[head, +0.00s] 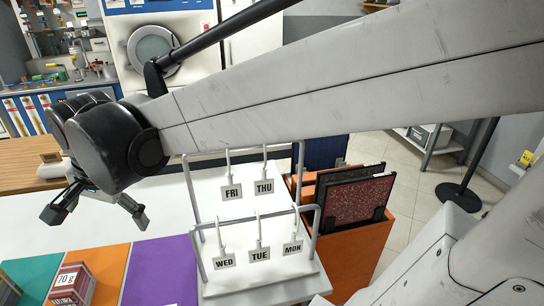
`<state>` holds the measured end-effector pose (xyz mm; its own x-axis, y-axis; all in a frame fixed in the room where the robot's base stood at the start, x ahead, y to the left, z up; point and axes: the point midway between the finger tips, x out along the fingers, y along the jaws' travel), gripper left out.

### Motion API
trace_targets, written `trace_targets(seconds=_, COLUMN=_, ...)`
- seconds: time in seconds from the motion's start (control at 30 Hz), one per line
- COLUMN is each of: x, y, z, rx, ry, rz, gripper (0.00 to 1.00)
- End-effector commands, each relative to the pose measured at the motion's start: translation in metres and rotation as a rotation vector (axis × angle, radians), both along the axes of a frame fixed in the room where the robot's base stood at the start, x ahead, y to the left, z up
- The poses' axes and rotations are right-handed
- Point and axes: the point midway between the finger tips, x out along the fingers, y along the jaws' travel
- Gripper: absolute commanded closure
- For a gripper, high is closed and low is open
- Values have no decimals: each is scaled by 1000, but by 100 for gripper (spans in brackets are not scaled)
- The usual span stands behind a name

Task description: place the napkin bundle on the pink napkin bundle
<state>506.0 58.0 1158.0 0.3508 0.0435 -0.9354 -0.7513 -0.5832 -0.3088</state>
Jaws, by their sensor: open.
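My gripper (95,214) hangs at the left of the head view, with its two black fingers spread apart. I see nothing between them. They are over the white counter (165,205), just behind the coloured mats. I cannot make out a napkin bundle or a pink napkin bundle in this view. My arm crosses the upper middle and hides part of the scene.
Green, orange (108,262) and purple (160,270) mats lie at the front left. A red-and-white box (70,285) marked "70 g" stands on the orange one. A white rack (300,238) with weekday tags stands right of them, beside an orange bin (372,250).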

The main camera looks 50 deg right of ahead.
Motion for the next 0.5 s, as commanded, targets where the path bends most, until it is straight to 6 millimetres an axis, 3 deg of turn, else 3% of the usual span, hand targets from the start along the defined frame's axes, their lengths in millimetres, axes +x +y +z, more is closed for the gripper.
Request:
trace_targets(seconds=0.2, x=-55, y=-26, z=0, rx=-134, ry=-104, rz=289, gripper=0)
trace_targets(seconds=0.5, x=-115, y=-51, z=-16, rx=-363, ry=-222, rz=657, gripper=0)
